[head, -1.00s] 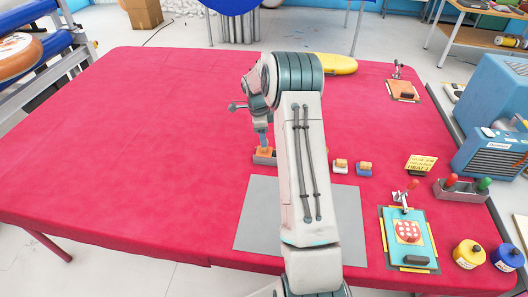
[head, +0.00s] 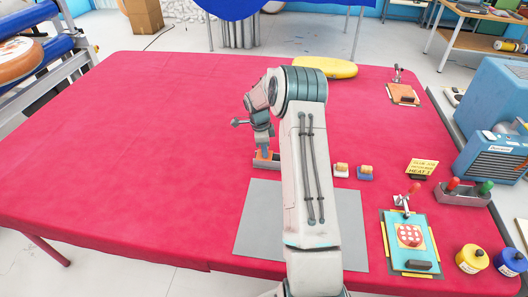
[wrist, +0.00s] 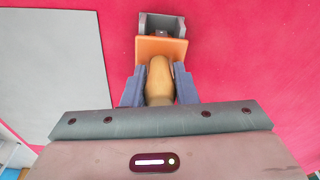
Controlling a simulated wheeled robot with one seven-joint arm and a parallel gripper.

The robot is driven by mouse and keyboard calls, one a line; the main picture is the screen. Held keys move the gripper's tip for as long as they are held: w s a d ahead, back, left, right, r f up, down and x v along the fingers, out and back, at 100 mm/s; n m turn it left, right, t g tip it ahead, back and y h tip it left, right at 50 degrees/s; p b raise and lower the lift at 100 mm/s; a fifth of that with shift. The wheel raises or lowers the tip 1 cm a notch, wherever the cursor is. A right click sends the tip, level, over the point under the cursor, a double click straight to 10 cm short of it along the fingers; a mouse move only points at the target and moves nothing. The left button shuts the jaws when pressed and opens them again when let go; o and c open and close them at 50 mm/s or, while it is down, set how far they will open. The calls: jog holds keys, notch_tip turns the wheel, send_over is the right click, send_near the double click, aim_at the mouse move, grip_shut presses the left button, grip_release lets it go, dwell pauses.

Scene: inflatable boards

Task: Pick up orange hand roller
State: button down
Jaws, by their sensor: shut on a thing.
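The orange hand roller (wrist: 160,48) has an orange body and a tan rounded handle (wrist: 160,80). It sits at the grey holder (wrist: 160,24) on the red table, and in the head view its orange part (head: 274,155) shows just above the holder (head: 266,164). My gripper (wrist: 160,86) is shut on the roller, with one blue-grey finger on each side of the handle. In the head view my gripper (head: 263,150) points down at the holder. The roller's underside is hidden.
Two small blocks, one white-based (head: 341,171) and one blue-based (head: 365,173), stand right of my arm. A grey mat (head: 255,225) lies in front. A yellow board (head: 325,67) is at the back. Pots and presses crowd the right side; the left half of the red table (head: 120,140) is clear.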

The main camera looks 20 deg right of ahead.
jog(key=shift+r, duration=0.1)
notch_tip(320, 180, up, 10)
jog(key=p, duration=0.3)
